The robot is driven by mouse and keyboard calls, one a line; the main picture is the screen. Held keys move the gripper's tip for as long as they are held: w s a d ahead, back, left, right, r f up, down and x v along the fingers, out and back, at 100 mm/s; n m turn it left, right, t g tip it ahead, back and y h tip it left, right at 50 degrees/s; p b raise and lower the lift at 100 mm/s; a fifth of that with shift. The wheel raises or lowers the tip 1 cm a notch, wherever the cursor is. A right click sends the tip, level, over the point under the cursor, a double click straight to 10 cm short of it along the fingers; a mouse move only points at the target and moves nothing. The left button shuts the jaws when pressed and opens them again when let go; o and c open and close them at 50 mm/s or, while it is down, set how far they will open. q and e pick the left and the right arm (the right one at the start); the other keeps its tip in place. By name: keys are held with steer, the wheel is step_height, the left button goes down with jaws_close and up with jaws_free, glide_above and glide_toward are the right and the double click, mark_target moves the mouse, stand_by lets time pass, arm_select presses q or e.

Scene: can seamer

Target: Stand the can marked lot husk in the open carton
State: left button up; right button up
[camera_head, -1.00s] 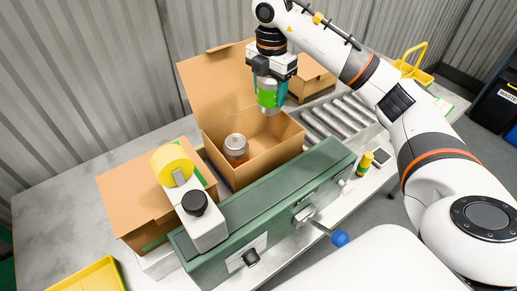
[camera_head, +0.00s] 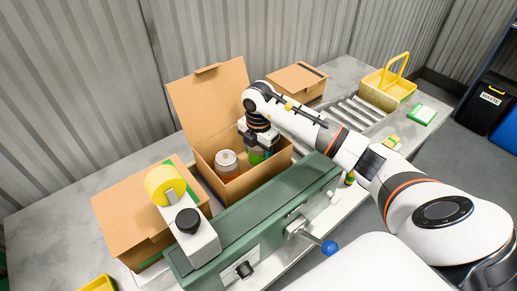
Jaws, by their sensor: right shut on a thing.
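The open carton (camera_head: 208,165) stands behind the green machine, with its flap raised at the back. A can with an orange-brown label and a silver lid (camera_head: 228,165) stands upright inside it on the left. My right gripper (camera_head: 259,149) is shut on a green-labelled can (camera_head: 257,156), which is lowered into the right part of the carton. The gripper hides most of the can and its base, so I cannot tell whether it touches the carton floor. No lot marking is readable. My left gripper is not in view.
The green seamer (camera_head: 265,210) with a blue-knobbed lever (camera_head: 329,247) stands in front of the carton. Another closed carton (camera_head: 297,82), rollers (camera_head: 355,112) and a yellow caddy (camera_head: 388,84) lie behind right.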

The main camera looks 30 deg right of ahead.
steer(key=o, duration=0.8)
steer(key=shift+f, duration=0.2)
steer(key=shift+c, duration=0.2)
steer(key=o, duration=0.5)
steer(key=shift+c, duration=0.2)
steer(key=shift+r, duration=0.15)
step_height(320, 180, up, 11)
steer(key=b, duration=0.3)
steer(key=shift+r, duration=0.6)
